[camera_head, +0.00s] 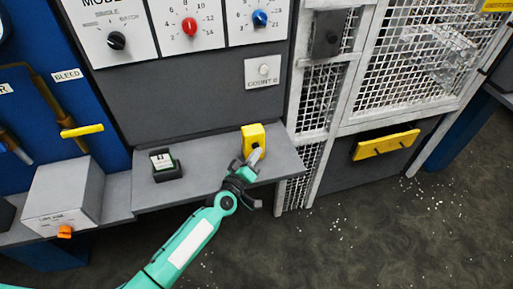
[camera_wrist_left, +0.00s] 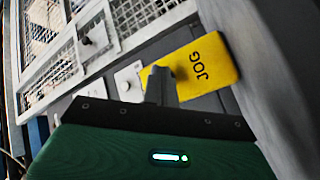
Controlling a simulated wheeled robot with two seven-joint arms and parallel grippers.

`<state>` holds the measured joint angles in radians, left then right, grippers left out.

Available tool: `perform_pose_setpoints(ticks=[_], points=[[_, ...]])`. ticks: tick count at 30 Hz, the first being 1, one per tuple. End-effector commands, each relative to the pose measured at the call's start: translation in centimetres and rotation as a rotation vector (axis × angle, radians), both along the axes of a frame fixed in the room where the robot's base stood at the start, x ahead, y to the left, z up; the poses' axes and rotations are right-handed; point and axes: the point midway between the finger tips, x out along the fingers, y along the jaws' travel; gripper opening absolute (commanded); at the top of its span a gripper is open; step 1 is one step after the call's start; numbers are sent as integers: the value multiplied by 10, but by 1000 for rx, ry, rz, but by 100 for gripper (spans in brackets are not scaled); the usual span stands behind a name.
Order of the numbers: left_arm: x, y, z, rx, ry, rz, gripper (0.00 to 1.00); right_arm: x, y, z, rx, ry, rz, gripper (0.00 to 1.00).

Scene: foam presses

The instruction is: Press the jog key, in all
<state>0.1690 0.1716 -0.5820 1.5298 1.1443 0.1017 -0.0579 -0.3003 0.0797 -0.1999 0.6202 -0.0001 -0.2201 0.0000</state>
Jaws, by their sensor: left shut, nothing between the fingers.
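The jog key is on a yellow block labelled JOG (camera_head: 252,134) at the right part of the grey shelf. In the left wrist view the yellow JOG plate (camera_wrist_left: 205,72) shows with a dark round key, partly behind my fingers. My left gripper (camera_head: 257,155) is shut and empty, its fingertips at the front of the yellow block. In the left wrist view the shut fingers (camera_wrist_left: 160,80) overlap the plate beside the dark key. Whether they touch the key, I cannot tell. My right gripper is not in view.
A small dark holder with a white-green card (camera_head: 163,162) sits on the grey shelf (camera_head: 205,172) to the left. Above is a panel with black, red and blue knobs (camera_head: 189,27) and a COUNT button (camera_head: 264,70).

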Motion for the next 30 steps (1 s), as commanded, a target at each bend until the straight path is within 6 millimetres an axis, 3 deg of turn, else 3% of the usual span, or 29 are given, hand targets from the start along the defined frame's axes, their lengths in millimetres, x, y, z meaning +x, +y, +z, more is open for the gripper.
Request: perform_pose_setpoints(ticks=[7, 20, 30], points=[[-14, -4, 1, -1, 1, 1, 0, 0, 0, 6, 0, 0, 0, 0], [-17, -6, 1, -1, 0, 0, 0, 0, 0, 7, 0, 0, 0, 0], [-45, -15, 1, -1, 1, 1, 0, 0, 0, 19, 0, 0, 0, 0]])
